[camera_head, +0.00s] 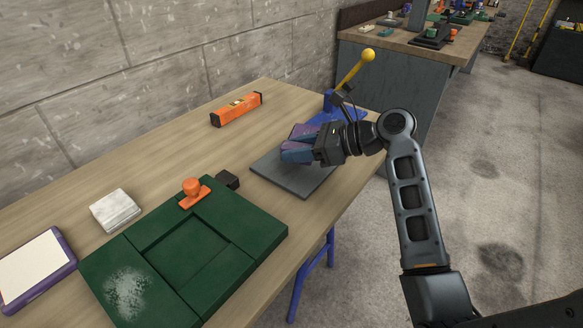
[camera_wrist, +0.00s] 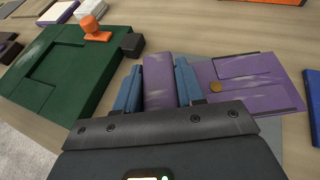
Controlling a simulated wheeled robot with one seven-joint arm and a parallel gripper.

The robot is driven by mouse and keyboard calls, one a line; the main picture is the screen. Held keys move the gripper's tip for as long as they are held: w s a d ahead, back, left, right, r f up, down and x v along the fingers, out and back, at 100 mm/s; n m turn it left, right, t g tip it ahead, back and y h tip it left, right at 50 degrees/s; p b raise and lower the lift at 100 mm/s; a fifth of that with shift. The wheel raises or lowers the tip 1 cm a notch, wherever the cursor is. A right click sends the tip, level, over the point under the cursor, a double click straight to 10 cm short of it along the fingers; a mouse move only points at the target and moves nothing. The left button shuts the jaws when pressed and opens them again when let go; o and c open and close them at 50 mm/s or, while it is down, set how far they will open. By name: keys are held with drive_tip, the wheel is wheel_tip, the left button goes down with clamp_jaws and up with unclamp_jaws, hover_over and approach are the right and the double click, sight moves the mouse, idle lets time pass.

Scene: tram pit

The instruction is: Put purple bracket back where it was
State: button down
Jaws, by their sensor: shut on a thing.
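The purple bracket (camera_wrist: 158,82) has one upright-looking purple part between my gripper's two blue fingers. A flat, scuffed purple part with a small brass-coloured disc (camera_wrist: 215,87) lies to the right in the wrist view. I cannot tell how the two parts join. My gripper (camera_wrist: 155,75) is shut on the bracket. In the head view my gripper (camera_head: 290,150) is low over the grey plate (camera_head: 302,184), and a little of the bracket (camera_head: 304,131) shows behind the fingers. I cannot tell whether the bracket touches the plate.
A dark green fixture with a square recess (camera_head: 245,262) lies to the left, with an orange toggle (camera_head: 193,192) and a black block (camera_head: 228,180) at its edge. A blue lever tool with a yellow knob (camera_head: 368,55) stands behind. An orange level (camera_head: 236,109) lies near the wall.

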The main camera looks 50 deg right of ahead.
sight(292, 178)
drive_tip(key=shift+w+a+f, duration=0.25)
drive_tip(key=shift+a+f, duration=0.15)
drive_tip(key=shift+a, duration=0.2)
wheel_tip(292, 178, down, 4)
drive_tip(key=shift+f+b, duration=0.1)
drive_tip(key=shift+b, duration=0.25)
drive_tip(key=c, duration=0.7)
unclamp_jaws()
drive_tip(key=p+v, duration=0.1)
drive_tip(key=v, duration=1.1)
